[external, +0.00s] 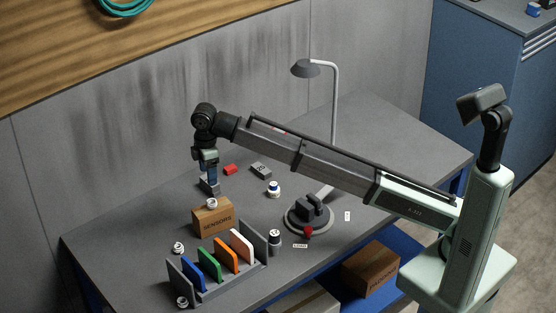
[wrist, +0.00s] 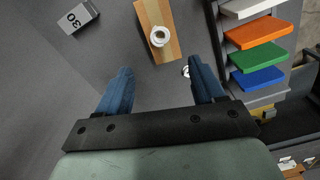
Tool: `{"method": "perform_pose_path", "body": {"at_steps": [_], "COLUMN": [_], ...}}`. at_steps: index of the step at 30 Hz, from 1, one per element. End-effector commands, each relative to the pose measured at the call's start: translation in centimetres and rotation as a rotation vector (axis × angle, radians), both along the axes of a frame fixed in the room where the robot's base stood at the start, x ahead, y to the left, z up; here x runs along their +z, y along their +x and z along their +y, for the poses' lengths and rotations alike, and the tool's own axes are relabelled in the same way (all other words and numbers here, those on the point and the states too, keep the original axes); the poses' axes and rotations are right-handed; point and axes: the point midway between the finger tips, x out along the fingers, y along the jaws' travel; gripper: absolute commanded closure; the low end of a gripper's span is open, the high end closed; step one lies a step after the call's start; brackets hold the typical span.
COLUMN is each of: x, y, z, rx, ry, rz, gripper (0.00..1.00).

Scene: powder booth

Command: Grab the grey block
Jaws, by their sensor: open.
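A cardboard box (external: 213,219) with a white ring on top stands close in front of my gripper. A rack (external: 217,285) of coloured plates stands nearer the front edge. A red block (external: 231,169), a small bottle (external: 274,189) and a lamp (external: 306,69) stand to the right.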

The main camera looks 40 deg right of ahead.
Motion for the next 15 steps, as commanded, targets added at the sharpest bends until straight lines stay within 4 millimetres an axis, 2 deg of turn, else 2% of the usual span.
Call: {"method": "perform_pose_path", "body": {"at_steps": [4,8,12,15], "x": [0.0,-0.3,-1.0,-1.6], "y": [1.7,4.8,7.9,9.4], "z": [-2.1,-6.6,-13.0,-17.9], "rx": [-0.033,-0.097,-0.183,-0.244], "ry": [0.0,-0.002,-0.004,-0.006], "rz": [0.0,0.002,0.007,0.011], "gripper": [0.32,0.32,0.32,0.32]}}
